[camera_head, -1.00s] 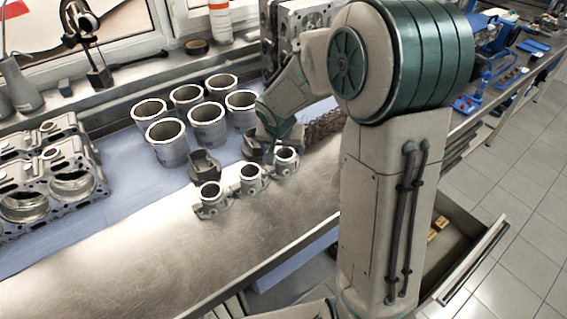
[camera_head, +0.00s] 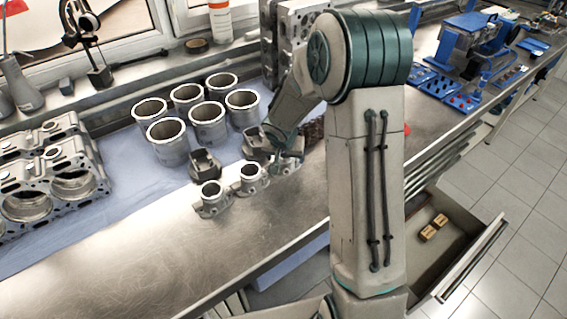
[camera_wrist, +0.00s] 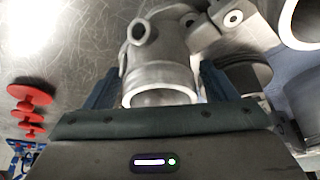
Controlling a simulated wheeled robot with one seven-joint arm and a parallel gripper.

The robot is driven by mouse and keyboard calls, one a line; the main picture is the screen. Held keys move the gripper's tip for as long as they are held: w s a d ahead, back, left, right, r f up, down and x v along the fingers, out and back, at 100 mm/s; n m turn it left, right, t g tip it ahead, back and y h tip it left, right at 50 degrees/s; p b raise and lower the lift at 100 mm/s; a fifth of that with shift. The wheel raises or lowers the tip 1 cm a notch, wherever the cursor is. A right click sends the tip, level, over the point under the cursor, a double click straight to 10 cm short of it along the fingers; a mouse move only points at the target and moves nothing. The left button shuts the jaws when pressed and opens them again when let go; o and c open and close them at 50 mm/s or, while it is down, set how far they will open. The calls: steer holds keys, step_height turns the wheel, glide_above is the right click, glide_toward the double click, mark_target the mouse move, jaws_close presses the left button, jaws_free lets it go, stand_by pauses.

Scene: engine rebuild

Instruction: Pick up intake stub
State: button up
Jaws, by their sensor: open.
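Two intake stubs, short grey metal cylinders with flanged lugs, stand on the metal bench in the head view: one at the left (camera_head: 211,197) and one in the middle (camera_head: 249,180). A third intake stub at the right end of the row is mostly hidden by my gripper (camera_head: 284,156). In the wrist view one intake stub (camera_wrist: 160,62) sits between the two blue fingers of my gripper (camera_wrist: 158,86), its round rim toward the palm. The fingers are apart, one on each side of it. Whether either touches it is unclear.
Dark bearing-like blocks (camera_head: 205,163) stand just behind the stubs. Several cylinder liners (camera_head: 207,124) stand farther back on a blue mat. An engine head (camera_head: 40,180) is at the left. Red discs (camera_wrist: 30,95) lie left in the wrist view. The bench front is clear.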

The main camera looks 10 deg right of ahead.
steer(key=shift+c, duration=0.3)
steer(key=c, duration=1.2)
steer(key=shift+r, duration=0.1)
